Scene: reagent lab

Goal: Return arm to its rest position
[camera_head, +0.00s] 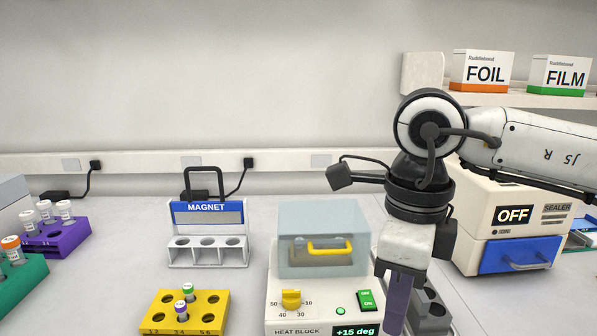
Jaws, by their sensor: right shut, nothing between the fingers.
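My right arm comes in from the right, and its gripper (398,302) points down at the right side of the heat block (292,312). The gripper is shut, with nothing seen between its fingers. It is in front of a grey rack (432,308) and hides part of it. I cannot tell the gap between the fingertips and the rack. The heat block has a clear lid (322,222) with a yellow handle, a yellow knob (291,298), a green switch and a lit display reading +15 deg. My left gripper is not in view.
A yellow rack (160,318) holds two small tubes. A magnet stand (207,212) is behind it. A purple rack (72,238) and a green rack (30,272) hold vials at left. A sealer (512,212) reading OFF is at right. Foil (484,72) and film (560,76) boxes are on a shelf.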

